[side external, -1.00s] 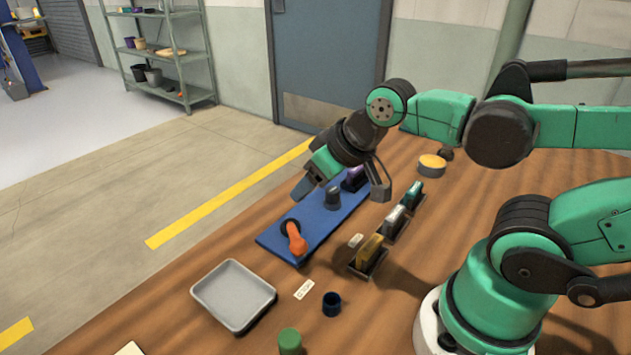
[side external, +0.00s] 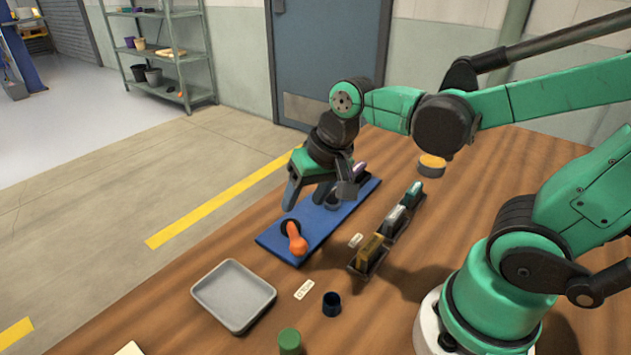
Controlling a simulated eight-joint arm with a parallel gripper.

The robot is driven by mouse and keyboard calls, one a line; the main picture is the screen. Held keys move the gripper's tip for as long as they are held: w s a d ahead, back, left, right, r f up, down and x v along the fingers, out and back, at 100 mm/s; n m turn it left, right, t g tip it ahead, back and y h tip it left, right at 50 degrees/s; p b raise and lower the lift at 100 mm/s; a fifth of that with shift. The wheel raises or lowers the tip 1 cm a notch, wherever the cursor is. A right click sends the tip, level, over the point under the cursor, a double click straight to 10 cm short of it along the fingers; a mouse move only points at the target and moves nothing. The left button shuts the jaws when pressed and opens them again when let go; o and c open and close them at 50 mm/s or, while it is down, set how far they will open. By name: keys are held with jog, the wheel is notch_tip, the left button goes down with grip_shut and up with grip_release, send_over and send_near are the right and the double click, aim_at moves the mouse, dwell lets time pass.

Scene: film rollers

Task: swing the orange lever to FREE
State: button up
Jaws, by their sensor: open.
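The orange lever (side external: 296,240) sits on a dark round pivot near the front end of a blue board (side external: 277,242). Its rounded end points toward the front right of the picture. My gripper (side external: 318,205) is open, with its two fingers apart and pointing down. It is above the board, behind the lever and apart from it. A dark knob (side external: 333,198) on the board is partly hidden by the gripper. A white label (side external: 303,290) lies on the table in front of the board; its lettering is too small to read for certain.
A green cylinder (side external: 289,341) is at the front edge. Several upright blocks in holders, including a yellow one (side external: 369,248), line the board's right side. A round orange-topped tin (side external: 431,166) is farther back.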

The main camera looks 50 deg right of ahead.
aim_at(297, 236)
jog(key=f+m+g, duration=0.1)
jog(key=f+m, duration=0.1)
jog(key=f+m+g+y, duration=0.1)
jog(key=m, duration=0.1)
jog(key=shift+w+a+f+g, duration=0.15)
jog(key=shift+w+a+g, duration=0.1)
jog(key=shift+a+g, duration=0.05)
jog(key=shift+w+a+f, duration=0.1)
jog(key=shift+a+f, duration=0.05)
jog(key=shift+f, duration=0.8)
jog(key=shift+w+a+f, duration=0.1)
jog(key=shift+w+f, duration=0.05)
jog(key=shift+f, duration=0.75)
jog(key=shift+w+a+f, duration=0.1)
jog(key=shift+a+f, duration=0.05)
jog(key=shift+f, duration=0.8)
jog(key=shift+c, duration=0.2)
grip_shut()
